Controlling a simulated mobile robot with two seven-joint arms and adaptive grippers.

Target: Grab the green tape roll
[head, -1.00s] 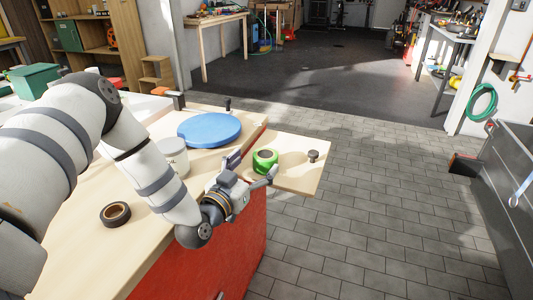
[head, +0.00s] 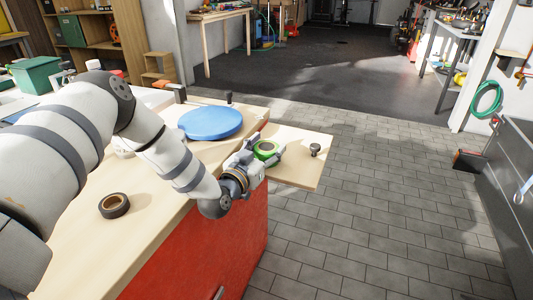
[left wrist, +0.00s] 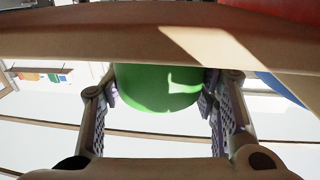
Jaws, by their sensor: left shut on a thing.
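The green tape roll (head: 266,149) is at the inner end of the light wooden side board, beside the red-sided bench. My left gripper (head: 262,150) has its fingers on either side of the roll and is shut on it. In the left wrist view the green roll (left wrist: 158,88) sits between the two finger pads (left wrist: 160,105). A wooden edge crosses the top of that view. I cannot tell whether the roll still touches the board. My right gripper is not in view.
A blue round disc (head: 210,122) lies on the bench top (head: 75,240) behind the gripper. A black tape roll (head: 114,205) lies near the front left. A small dark knob (head: 315,149) stands on the side board (head: 295,172).

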